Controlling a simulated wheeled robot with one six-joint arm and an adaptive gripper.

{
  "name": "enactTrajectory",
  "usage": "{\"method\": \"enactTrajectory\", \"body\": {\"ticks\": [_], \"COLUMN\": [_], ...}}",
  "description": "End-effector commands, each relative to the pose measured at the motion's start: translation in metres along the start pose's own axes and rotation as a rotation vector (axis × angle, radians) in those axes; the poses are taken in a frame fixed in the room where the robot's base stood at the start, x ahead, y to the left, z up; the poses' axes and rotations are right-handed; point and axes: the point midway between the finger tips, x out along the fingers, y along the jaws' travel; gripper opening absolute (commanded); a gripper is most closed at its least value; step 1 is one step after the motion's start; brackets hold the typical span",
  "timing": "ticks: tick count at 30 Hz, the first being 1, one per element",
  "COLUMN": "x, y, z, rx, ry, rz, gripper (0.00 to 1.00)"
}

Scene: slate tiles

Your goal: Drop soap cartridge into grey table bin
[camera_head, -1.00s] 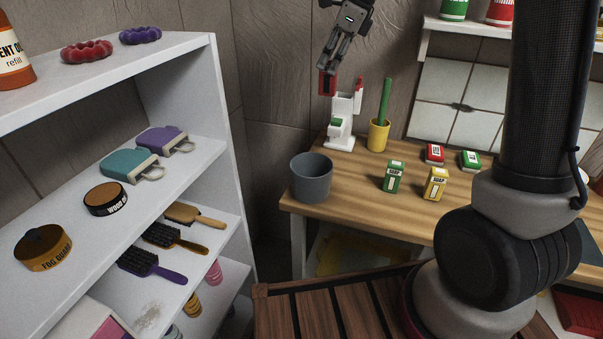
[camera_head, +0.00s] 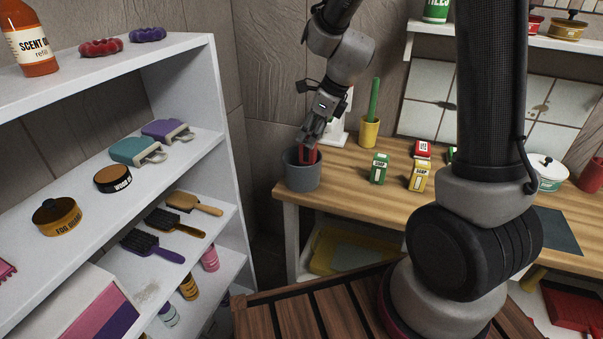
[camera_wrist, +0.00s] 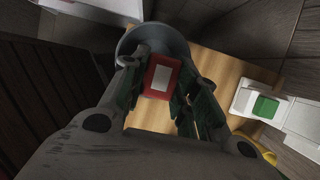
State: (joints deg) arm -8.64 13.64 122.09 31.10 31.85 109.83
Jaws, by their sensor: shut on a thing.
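My gripper (camera_head: 309,141) points down and is shut on a red soap cartridge (camera_head: 306,156). The cartridge shows a pale label in the wrist view (camera_wrist: 161,77), between the two fingers. The grey table bin (camera_head: 302,179) stands at the left end of the wooden table, and the cartridge is at its mouth. In the wrist view the bin's rim (camera_wrist: 150,29) curves around behind the cartridge. How far the cartridge reaches below the rim, and the bin's floor, I cannot tell.
A white dispenser (camera_head: 340,127) with a green part (camera_wrist: 265,107) stands behind my gripper. A yellow cup (camera_head: 370,133) with a green stick is beside it. Green (camera_head: 379,169) and yellow (camera_head: 420,177) soap boxes stand to the right. A white shelf unit (camera_head: 190,90) rises at left.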

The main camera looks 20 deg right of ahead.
Motion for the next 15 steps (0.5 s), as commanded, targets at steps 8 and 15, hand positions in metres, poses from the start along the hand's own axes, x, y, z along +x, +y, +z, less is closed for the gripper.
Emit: {"method": "enactTrajectory", "body": {"ticks": [8, 15], "x": [0.0145, 0.0147], "y": [0.0, 0.0001], "z": [-0.0061, -0.0062], "rx": [-0.001, -0.001], "ry": [0.0, 0.0], "rz": [0.0, 0.0], "gripper": [0.1, 0.32]}}
